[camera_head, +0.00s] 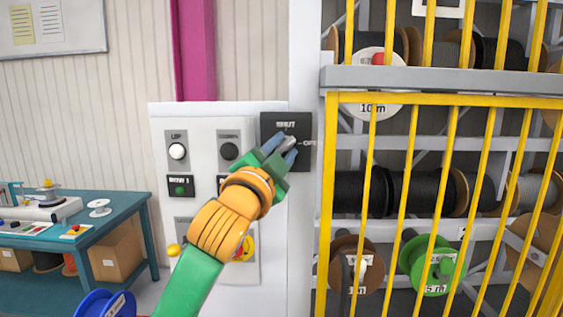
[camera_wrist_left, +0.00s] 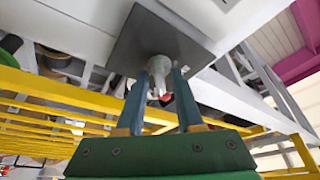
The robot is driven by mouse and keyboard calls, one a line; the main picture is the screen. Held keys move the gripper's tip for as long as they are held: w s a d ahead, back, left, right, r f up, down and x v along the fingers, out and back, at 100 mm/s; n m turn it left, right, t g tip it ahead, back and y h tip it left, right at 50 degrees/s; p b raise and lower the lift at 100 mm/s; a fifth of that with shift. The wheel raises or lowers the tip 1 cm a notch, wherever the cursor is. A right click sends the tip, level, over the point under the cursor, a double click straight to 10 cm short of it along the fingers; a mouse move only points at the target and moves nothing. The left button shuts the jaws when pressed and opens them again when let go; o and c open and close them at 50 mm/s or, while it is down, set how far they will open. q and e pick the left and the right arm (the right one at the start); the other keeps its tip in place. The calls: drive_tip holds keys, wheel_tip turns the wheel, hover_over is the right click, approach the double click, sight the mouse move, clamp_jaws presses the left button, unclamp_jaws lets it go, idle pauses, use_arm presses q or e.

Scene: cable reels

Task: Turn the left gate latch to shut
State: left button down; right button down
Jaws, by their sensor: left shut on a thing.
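The left gate latch is a grey knob (camera_head: 290,142) on a dark square plate (camera_head: 303,121) on the white post left of the yellow gate. The plate reads SHUT at the top and has a partly hidden label at its right, of which "OP" shows. My left gripper (camera_head: 279,149) is shut on the knob. In the left wrist view the two blue fingers (camera_wrist_left: 159,88) are on either side of the grey knob (camera_wrist_left: 163,68), under the dark plate (camera_wrist_left: 145,35). The fingers cover much of the knob, so I cannot tell which label it points at. My right gripper is out of view.
The yellow barred gate (camera_head: 410,100) stands in front of racks of cable reels at the right. A white panel with buttons (camera_head: 178,151) is behind my left arm. A teal table (camera_head: 110,215) stands at the left, and a blue reel (camera_head: 103,304) is low in front.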

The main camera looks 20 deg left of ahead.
use_arm(q)
drive_tip(key=n+y+b, duration=0.1)
drive_tip(key=n, duration=0.2)
drive_tip(key=n+t+y+b, duration=0.1)
drive_tip(key=n+y+b, duration=0.1)
drive_tip(key=n, duration=0.2)
drive_tip(key=shift+d+f+y, duration=0.2)
drive_tip(key=shift+y, duration=0.1)
drive_tip(key=n+y+b, duration=0.1)
drive_tip(key=n, duration=0.2)
drive_tip(key=shift+r+n, duration=0.1)
drive_tip(key=shift+n, duration=0.3)
drive_tip(key=shift+d+r+n+y, duration=0.1)
drive_tip(key=shift+n+y, duration=1.1)
drive_tip(key=shift+n, duration=0.4)
drive_tip(key=c, duration=0.9)
unclamp_jaws()
drive_tip(key=shift+w, duration=0.1)
